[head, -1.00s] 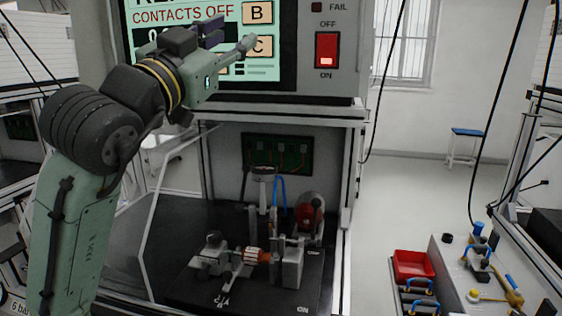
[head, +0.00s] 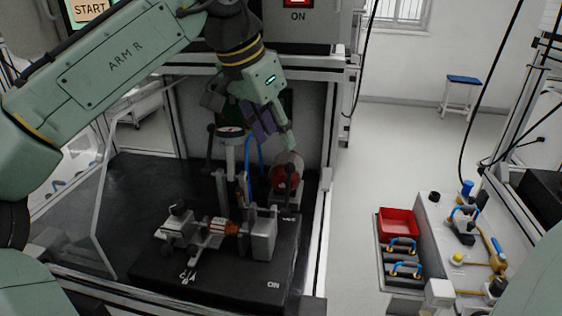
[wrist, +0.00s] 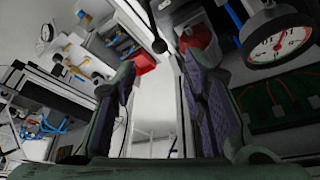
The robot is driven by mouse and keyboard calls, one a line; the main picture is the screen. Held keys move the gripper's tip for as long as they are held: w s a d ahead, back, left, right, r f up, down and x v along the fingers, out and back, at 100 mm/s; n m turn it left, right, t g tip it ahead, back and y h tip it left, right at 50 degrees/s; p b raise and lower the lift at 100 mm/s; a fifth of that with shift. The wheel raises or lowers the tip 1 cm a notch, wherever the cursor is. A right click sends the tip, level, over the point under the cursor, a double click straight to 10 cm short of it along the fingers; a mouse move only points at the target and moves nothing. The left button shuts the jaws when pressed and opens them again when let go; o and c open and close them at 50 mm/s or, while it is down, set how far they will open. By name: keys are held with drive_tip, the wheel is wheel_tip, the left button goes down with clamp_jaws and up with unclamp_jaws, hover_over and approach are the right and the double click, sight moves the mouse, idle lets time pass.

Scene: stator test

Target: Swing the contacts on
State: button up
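The black test fixture (head: 215,285) stands in the bay with an "ON" label at its front right. A copper-orange stator part (head: 222,227) lies between grey holders on it. My gripper (head: 273,140) points down above the red part, in the head view. Its fingers are apart with nothing held. Contact with the lever cannot be told.
A dial gauge (head: 230,132) stands close left of my gripper, with a green board (wrist: 285,112) behind it. A frame post (head: 322,220) bounds the bay at right. A red bin (head: 397,222) and a bench lie farther right.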

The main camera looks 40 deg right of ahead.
sight(288, 164)
drive_tip(key=p+x, duration=0.1)
drive_tip(key=x, duration=0.9)
drive_tip(key=shift+c, duration=0.3)
clamp_jaws()
idle(0.4)
